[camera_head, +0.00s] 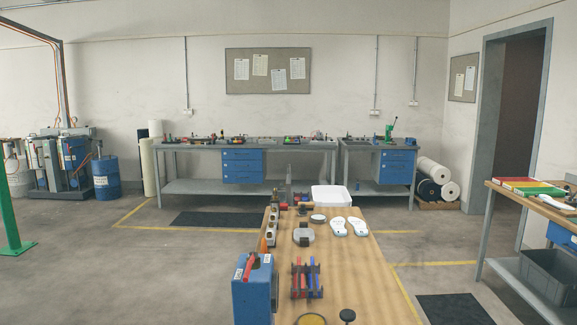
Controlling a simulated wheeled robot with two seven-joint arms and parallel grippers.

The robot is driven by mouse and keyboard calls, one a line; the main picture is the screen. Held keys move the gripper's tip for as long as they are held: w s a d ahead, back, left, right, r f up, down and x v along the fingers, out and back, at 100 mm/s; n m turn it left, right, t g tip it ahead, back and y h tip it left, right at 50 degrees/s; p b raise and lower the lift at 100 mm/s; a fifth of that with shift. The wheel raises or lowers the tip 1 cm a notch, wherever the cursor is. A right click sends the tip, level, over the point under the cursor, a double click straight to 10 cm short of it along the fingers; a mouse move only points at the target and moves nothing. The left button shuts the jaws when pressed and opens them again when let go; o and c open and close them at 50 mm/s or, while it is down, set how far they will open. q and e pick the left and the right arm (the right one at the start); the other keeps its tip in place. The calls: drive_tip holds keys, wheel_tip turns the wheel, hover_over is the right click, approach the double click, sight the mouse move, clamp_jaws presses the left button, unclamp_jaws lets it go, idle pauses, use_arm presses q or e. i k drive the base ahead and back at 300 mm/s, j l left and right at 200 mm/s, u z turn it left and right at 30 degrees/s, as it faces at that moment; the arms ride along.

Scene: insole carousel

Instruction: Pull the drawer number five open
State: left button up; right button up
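A blue drawer unit (242,166) hangs under the long workbench at the back wall, with several drawer fronts stacked one above another. A second blue drawer unit (397,167) hangs under the shorter bench to its right. Part of another blue drawer front (562,236) shows under the bench at the right edge. All these drawers look shut. Any numbers on them are too small to read, so I cannot tell which is number five. Neither of my grippers is in view.
A wooden table (375,290) with white insoles (349,227), red and blue tools (307,280) and a blue box (254,290) stands close in front. A white bin (332,197) is behind it. Open floor (150,270) lies left; a dark mat (455,308) lies right.

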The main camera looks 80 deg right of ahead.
sight(385, 166)
drive_tip(key=z, duration=3.5)
drive_tip(key=i+l+z, duration=0.25)
drive_tip(key=l+z, duration=0.15)
drive_tip(key=i+l+z, duration=0.25)
drive_tip(key=z, duration=0.15)
drive_tip(key=i+l+z, duration=0.3)
drive_tip(key=z, duration=0.15)
drive_tip(key=i+l+z, duration=0.15)
drive_tip(key=i+z, duration=0.25)
drive_tip(key=i+l+u, duration=0.1)
drive_tip(key=i, duration=0.35)
drive_tip(key=i+l+u, duration=0.15)
drive_tip(key=i, duration=0.25)
drive_tip(key=i+j+u, duration=0.2)
drive_tip(key=u, duration=0.2)
drive_tip(key=i+u, duration=0.8)
drive_tip(key=i+l+u, duration=0.1)
drive_tip(key=i+u, duration=0.2)
drive_tip(key=u, duration=0.15)
drive_tip(key=i+u, duration=0.35)
drive_tip(key=i, duration=4.45)
